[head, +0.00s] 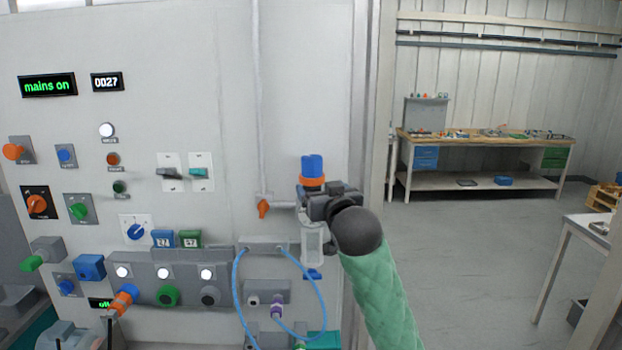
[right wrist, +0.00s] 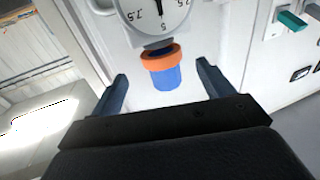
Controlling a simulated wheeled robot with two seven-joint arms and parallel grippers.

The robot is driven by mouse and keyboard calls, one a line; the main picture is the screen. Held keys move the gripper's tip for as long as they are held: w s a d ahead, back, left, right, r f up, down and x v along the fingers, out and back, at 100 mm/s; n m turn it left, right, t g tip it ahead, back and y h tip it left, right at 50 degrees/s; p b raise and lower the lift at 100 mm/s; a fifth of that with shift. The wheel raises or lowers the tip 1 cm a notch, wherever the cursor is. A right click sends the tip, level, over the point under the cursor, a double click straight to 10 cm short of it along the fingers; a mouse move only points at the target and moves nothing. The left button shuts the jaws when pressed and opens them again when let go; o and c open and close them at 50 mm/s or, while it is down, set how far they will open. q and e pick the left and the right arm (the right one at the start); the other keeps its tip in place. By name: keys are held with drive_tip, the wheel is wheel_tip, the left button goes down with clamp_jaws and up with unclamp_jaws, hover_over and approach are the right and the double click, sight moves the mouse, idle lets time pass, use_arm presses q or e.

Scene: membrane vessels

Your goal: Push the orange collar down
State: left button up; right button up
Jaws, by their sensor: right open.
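The orange collar (head: 312,182) is a ring around the base of an upright blue knob (head: 312,165) on the wall panel. In the right wrist view, which looks upside down, the collar (right wrist: 161,57) and blue knob (right wrist: 166,79) lie between the spread fingers of my right gripper (right wrist: 161,72). No finger visibly touches the collar there. In the head view my right gripper (head: 318,203) is right at the collar's lower edge and hides what is below it. A round dial gauge (right wrist: 155,14) adjoins the collar in the wrist view. My left gripper is not in view.
An orange-handled valve (head: 263,208) on a pipe is just left of my gripper. Blue cables (head: 237,290) loop from a grey box (head: 263,245) below. Switches and knobs crowd the panel's left. Right of the panel edge is open floor before a workbench (head: 485,137).

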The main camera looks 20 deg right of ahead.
sight(316, 184)
drive_tip(key=shift+w+a+r+p, duration=0.15)
drive_tip(key=shift+w+p, duration=0.5)
drive_tip(key=shift+w, duration=0.6)
drive_tip(key=w+p, duration=0.2)
drive_tip(key=w, duration=0.2)
drive_tip(key=shift+d, duration=0.2)
drive_tip(key=shift+w+a+f, duration=0.1)
drive_tip(key=shift+w+f, duration=0.15)
drive_tip(key=shift+w, duration=0.15)
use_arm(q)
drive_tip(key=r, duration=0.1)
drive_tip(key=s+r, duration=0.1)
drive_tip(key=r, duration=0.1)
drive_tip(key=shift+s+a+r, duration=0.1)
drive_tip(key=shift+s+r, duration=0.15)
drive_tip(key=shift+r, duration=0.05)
